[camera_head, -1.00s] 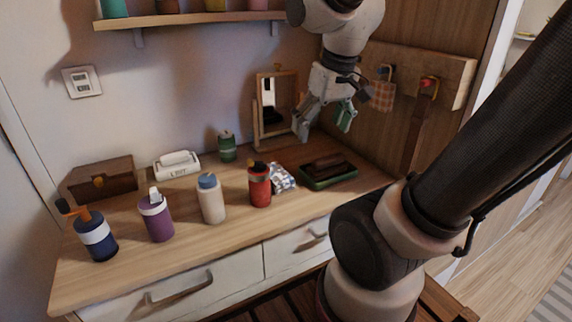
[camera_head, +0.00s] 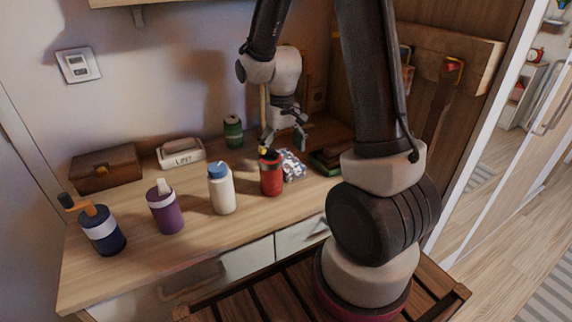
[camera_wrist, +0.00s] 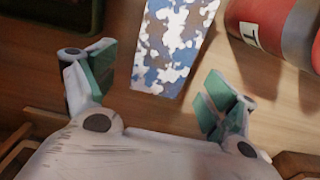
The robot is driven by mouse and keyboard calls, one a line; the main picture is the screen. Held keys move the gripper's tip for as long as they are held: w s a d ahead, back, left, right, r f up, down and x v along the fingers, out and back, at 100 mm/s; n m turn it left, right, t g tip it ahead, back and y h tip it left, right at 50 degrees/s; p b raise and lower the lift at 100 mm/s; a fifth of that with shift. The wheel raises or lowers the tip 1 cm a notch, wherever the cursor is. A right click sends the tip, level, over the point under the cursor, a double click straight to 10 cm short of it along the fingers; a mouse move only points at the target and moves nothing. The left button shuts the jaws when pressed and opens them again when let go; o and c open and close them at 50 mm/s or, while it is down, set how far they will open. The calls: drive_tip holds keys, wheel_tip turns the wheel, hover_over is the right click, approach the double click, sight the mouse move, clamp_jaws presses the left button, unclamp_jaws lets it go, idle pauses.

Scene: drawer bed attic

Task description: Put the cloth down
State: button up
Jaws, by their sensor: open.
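A blue and white patterned piece (camera_head: 293,167), which may be a cloth, lies on the desk beside the red bottle (camera_head: 271,175). In the wrist view the patterned piece (camera_wrist: 170,50) lies flat just beyond and between my fingers. My gripper (camera_head: 284,139) is open and empty, low above the desk near this piece. Its spread fingers with green pads show in the wrist view (camera_wrist: 160,78). A checked cloth (camera_head: 407,78) hangs on the wooden rack at the right, mostly hidden behind my arm.
The red bottle (camera_wrist: 283,28) is close at the right in the wrist view. A green tray (camera_head: 325,163) is partly hidden by my arm. A white bottle (camera_head: 221,190), purple bottle (camera_head: 165,210) and green can (camera_head: 233,132) also stand on the desk (camera_head: 185,242).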

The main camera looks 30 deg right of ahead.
wheel_tip(320, 180, down, 3)
drive_tip(key=shift+r, duration=0.15)
drive_tip(key=c, duration=1.2)
